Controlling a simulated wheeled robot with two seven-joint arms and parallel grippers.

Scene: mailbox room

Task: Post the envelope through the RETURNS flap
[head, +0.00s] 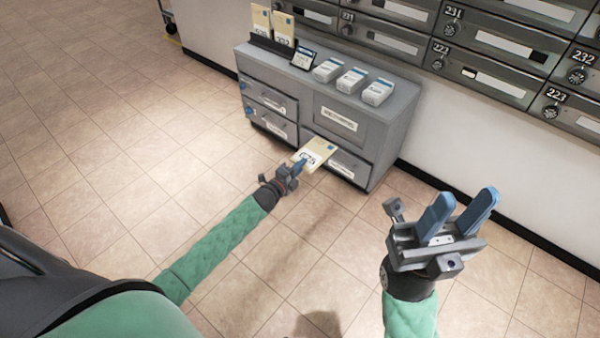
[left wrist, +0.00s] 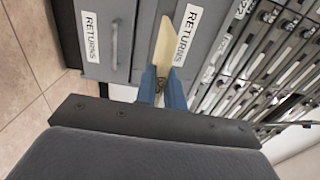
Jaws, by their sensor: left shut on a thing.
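The cream envelope (head: 322,147) has a dark printed number and a blue mark. My left gripper (head: 298,168) is shut on its near end and holds it in front of the grey cabinet. In the left wrist view the envelope (left wrist: 163,42) stands edge-on between the blue fingers (left wrist: 162,88). The RETURNS flap panel (head: 338,112) is at the cabinet's upper right, its label also clear in the left wrist view (left wrist: 187,35). The envelope's far end is near the panel's lower edge; I cannot tell whether it touches. My right gripper (head: 457,213) is open and empty.
A lower front (head: 342,168), also labelled RETURNS (left wrist: 90,37), lies below the panel. Drawers (head: 270,100) are on the cabinet's left. On top are upright envelopes (head: 272,24), a dark display (head: 302,58) and white boxes (head: 352,80). Mailboxes (head: 480,70) line the wall.

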